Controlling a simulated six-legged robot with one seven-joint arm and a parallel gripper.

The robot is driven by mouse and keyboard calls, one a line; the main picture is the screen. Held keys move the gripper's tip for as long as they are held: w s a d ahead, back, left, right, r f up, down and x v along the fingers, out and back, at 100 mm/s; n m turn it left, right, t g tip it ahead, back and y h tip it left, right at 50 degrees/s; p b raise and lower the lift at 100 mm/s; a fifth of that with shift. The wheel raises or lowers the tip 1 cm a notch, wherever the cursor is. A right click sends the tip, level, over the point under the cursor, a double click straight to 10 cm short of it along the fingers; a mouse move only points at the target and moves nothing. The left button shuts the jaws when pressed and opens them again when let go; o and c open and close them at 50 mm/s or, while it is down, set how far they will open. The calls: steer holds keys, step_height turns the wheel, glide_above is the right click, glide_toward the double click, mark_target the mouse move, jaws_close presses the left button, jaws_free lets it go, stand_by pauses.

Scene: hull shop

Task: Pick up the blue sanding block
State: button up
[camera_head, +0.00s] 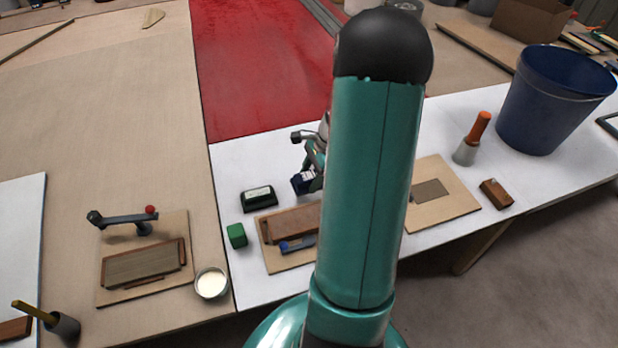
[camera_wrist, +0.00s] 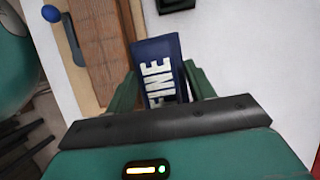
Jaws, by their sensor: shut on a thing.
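The blue sanding block (camera_wrist: 158,62) shows in the wrist view with the pale word "FINE" on its face. It sits between the two green fingers of my gripper (camera_wrist: 162,84), which is shut on it. In the head view the blue block (camera_head: 301,184) shows small at the end of my arm, just left of my big teal arm link, which hides part of the gripper (camera_head: 313,178). I cannot tell whether the block touches the white table top or hangs just above it.
A wooden board (camera_head: 285,262) with a brown panel and a blue clamp lies close in front. A black block with a pale label (camera_head: 258,198) and a green block (camera_head: 236,235) stand to the left. A blue bucket (camera_head: 545,105) stands far right.

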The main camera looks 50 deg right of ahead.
mark_target(305, 189)
steer(key=r, duration=0.1)
steer(key=s+a+r, duration=0.1)
steer(key=s+r, duration=0.1)
steer(key=shift+a, duration=0.3)
steer(key=s+a+r, duration=0.3)
steer(key=s+a, duration=0.2)
steer(key=s, duration=0.1)
steer(key=shift+s+a+r, duration=0.15)
steer(key=shift+s+r, duration=0.1)
steer(key=shift+s, duration=0.15)
steer(key=shift+o, duration=1.2)
steer(key=shift+c, duration=0.4)
